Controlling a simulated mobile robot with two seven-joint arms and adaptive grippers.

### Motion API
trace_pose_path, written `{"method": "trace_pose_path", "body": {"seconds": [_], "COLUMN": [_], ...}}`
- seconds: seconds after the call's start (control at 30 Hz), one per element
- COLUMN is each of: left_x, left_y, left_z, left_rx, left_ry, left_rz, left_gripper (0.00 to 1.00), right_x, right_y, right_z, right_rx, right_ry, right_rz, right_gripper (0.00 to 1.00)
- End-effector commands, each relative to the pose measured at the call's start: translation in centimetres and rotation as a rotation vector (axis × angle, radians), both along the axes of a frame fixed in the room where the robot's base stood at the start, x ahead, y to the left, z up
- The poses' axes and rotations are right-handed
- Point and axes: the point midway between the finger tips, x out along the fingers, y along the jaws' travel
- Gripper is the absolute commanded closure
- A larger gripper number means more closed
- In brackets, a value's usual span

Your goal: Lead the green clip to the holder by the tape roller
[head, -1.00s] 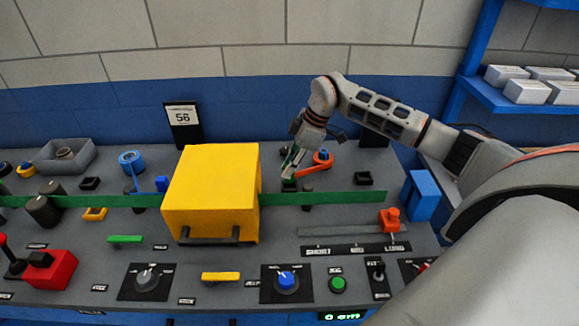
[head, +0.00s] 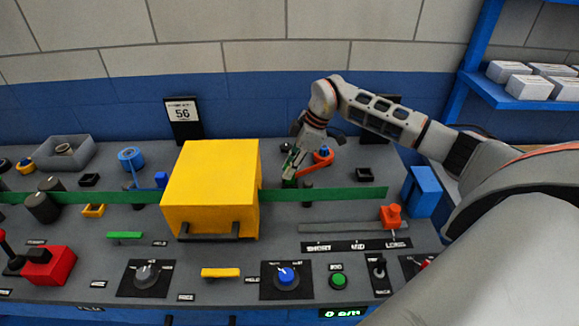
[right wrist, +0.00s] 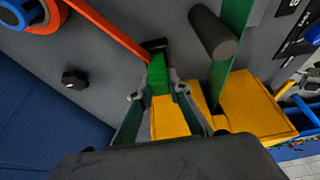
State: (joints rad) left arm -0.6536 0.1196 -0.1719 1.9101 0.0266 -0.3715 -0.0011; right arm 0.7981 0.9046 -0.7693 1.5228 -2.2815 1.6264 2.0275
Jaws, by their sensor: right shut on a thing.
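The green clip (right wrist: 158,76) shows in the right wrist view as a small green block between my right fingertips (right wrist: 158,94). Its far end meets a small black holder (right wrist: 154,46) beside an orange arm. In the head view my right gripper (head: 294,160) points down at the back of the panel, with the clip (head: 290,172) low at its tip. I cannot tell how deep the clip sits in the holder. The orange roller (head: 323,157) with a blue centre is just right of the gripper; it also shows in the right wrist view (right wrist: 35,14). My left gripper is not in view.
A long green strip (head: 335,195) runs across the panel just in front of the gripper. It passes a big yellow box (head: 212,185) on the left. A grey post (right wrist: 214,34) stands close to the right fingers.

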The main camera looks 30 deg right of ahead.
Motion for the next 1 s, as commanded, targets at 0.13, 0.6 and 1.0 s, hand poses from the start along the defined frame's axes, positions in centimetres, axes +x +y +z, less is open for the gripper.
{"method": "trace_pose_path", "body": {"seconds": [0.13,0.6,1.0], "left_x": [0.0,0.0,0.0], "left_y": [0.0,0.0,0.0], "left_z": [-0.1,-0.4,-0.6], "left_rx": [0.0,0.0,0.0], "left_ry": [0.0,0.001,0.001], "left_rz": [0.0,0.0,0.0], "left_gripper": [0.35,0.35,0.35], "right_x": [0.0,0.0,0.0], "right_y": [0.0,0.0,0.0], "right_z": [-0.1,-0.9,-1.7], "right_rx": [0.0,0.001,0.0], "right_ry": [0.0,0.001,0.0], "right_rz": [0.0,-0.001,0.0], "right_gripper": [1.0,1.0,1.0]}}
